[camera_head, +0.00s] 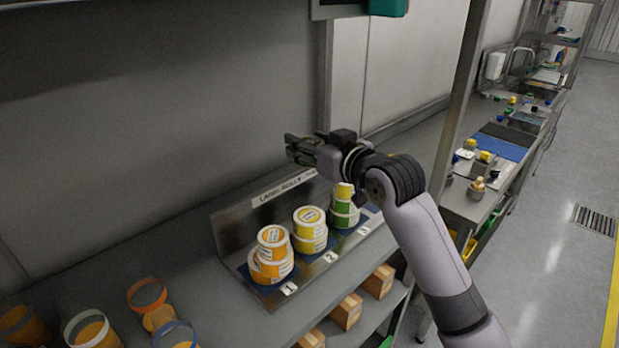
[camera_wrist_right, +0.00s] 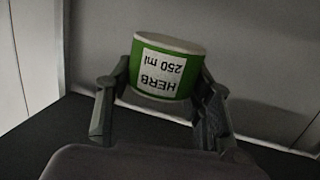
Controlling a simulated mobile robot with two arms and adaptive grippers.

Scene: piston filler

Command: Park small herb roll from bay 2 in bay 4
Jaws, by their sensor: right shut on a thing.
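My right gripper (camera_head: 292,150) is raised above the label roll rack (camera_head: 236,228), over its back edge. In the right wrist view the gripper (camera_wrist_right: 160,88) is shut on a small green roll (camera_wrist_right: 168,68) with a white label reading "HERB 250 ml", upside down in that picture. The held roll cannot be made out in the head view. Bay 4 is not seen; my right arm covers that end of the rack. My left gripper is out of view.
Bay 1 holds stacked orange rolls (camera_head: 272,250). Bay 3 holds green rolls (camera_head: 345,208) with a yellow one (camera_head: 344,190) on top. Colour-rimmed containers (camera_head: 147,293) stand at the front left. Cardboard boxes (camera_head: 346,311) sit on a lower shelf. A wall rises behind the rack.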

